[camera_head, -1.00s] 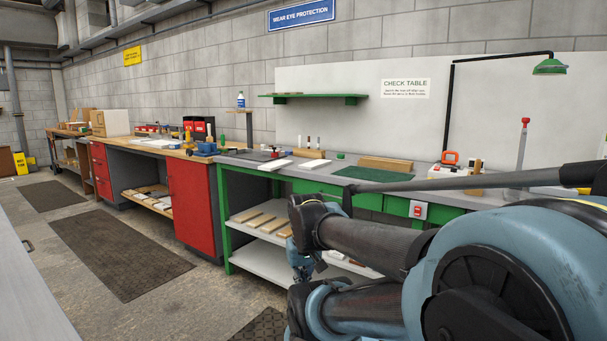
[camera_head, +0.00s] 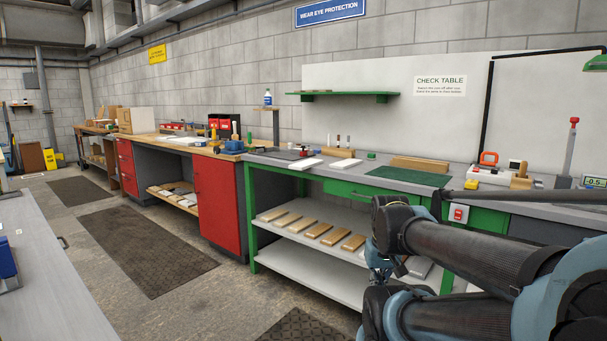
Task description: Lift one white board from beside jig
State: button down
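Two white boards lie flat on the grey top of the green-framed check table. One white board (camera_head: 305,164) is on the left, near the front edge. The other white board (camera_head: 345,164) is just right of it. A dark flat item (camera_head: 278,154) lies left of and behind the boards; I cannot tell whether it is the jig. My arm crosses the lower right of the view. My gripper (camera_head: 381,264) seems to hang at the arm's near end, right of and lower than the boards, apart from them. Its fingers cannot be made out.
A green mat (camera_head: 408,176) and a wooden block (camera_head: 419,164) lie right of the boards. A red cabinet (camera_head: 217,205) stands at left. A grey worktop (camera_head: 50,290) is at lower left; floor lies between.

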aim_at(309, 163)
jog(key=i, duration=1)
